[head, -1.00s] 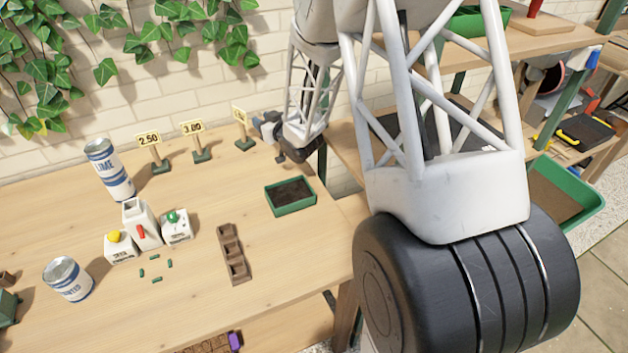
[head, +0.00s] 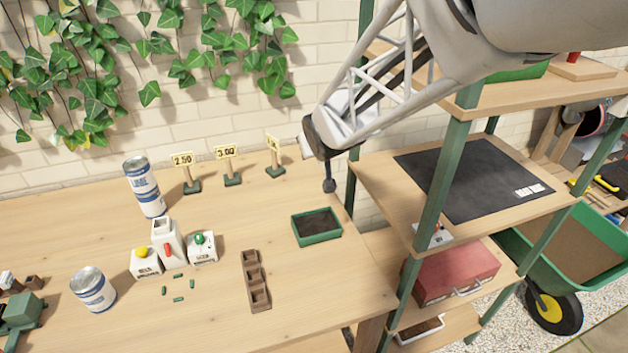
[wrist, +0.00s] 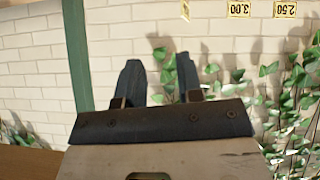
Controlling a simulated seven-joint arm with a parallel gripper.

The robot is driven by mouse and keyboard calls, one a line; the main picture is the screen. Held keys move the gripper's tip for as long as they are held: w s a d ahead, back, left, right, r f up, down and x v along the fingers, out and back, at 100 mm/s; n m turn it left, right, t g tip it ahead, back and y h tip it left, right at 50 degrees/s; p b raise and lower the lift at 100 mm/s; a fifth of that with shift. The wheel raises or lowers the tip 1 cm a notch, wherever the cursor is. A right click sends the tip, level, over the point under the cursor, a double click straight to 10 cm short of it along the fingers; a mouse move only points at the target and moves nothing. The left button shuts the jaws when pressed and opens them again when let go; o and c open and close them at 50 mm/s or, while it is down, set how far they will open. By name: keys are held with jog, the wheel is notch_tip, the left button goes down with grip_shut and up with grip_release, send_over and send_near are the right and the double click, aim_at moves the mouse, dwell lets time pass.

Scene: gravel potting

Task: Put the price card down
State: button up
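Three yellow price cards stand upright on dark green bases at the back of the bench in the head view: the 2.50 card (head: 183,160), the 3.00 card (head: 226,151) and a third card (head: 273,142), seen at a slant with its figures unreadable. In the wrist view, my gripper (wrist: 157,70) has its two dark fingers apart with nothing between them. The cards show along the top edge there, the 3.00 card (wrist: 239,9) and 2.50 card (wrist: 285,9) upside down.
A green tray of soil (head: 317,228) sits below my arm. A green shelf post (head: 433,190) rises on the right.

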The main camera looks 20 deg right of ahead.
jog(key=s+a+r+g, duration=0.1)
jog(key=s+g, duration=0.1)
jog(key=s, duration=0.7)
jog(key=s+a+r+g, duration=0.1)
jog(key=s+a+g, duration=0.1)
jog(key=s, duration=0.8)
jog(key=s+a+r+m+g, duration=0.1)
jog(key=s+r+g, duration=0.1)
jog(key=s, duration=0.8)
jog(key=shift+s+a+g+y, duration=0.25)
jog(key=shift+g+y, duration=0.05)
jog(key=shift+g, duration=0.3)
